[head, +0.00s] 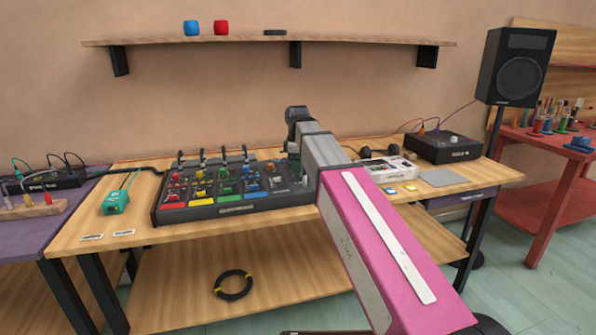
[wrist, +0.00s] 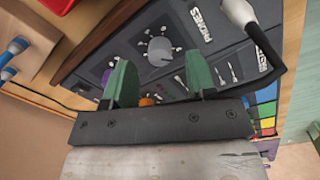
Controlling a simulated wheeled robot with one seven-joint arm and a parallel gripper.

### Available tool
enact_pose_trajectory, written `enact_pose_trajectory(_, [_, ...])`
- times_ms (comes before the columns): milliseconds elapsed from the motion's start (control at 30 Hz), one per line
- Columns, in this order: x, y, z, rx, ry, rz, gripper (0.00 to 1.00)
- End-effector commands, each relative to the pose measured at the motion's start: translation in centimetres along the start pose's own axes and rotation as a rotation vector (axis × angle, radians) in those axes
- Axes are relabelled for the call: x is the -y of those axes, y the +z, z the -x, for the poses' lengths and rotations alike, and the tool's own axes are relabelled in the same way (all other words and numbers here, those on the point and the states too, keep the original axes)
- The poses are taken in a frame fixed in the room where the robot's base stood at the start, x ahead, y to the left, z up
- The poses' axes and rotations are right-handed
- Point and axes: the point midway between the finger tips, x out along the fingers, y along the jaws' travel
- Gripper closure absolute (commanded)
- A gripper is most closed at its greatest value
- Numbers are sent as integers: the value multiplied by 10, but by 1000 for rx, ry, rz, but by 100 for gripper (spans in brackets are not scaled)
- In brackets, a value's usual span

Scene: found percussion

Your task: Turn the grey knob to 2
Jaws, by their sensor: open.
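In the wrist view the grey knob (wrist: 159,50) is a round cap on a dark panel lettered "PHONES", with small white marks around it. The panel belongs to the mixer (head: 237,209), which stands on the wooden bench in the head view. My gripper (wrist: 158,62) has two green fingers spread apart, with the knob showing between and just beyond their tips. I cannot tell whether either finger touches it. The number the knob points to is too small to read. In the head view my arm hides the gripper's fingers and the knob.
An orange knob (wrist: 146,101) and a purple knob (wrist: 106,76) lie near the left finger. A pale plug with a dark cable (wrist: 262,42) rises at the right of the wrist view. A white box (head: 388,169) and a black box (head: 443,147) stand right of the mixer.

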Motion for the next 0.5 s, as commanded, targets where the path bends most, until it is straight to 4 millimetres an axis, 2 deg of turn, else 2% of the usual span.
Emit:
enact_pose_trajectory(200, [0,0,-19,0,0,-1,48])
enact_pose_trajectory(500, [0,0,-24,0,0,-1,48])
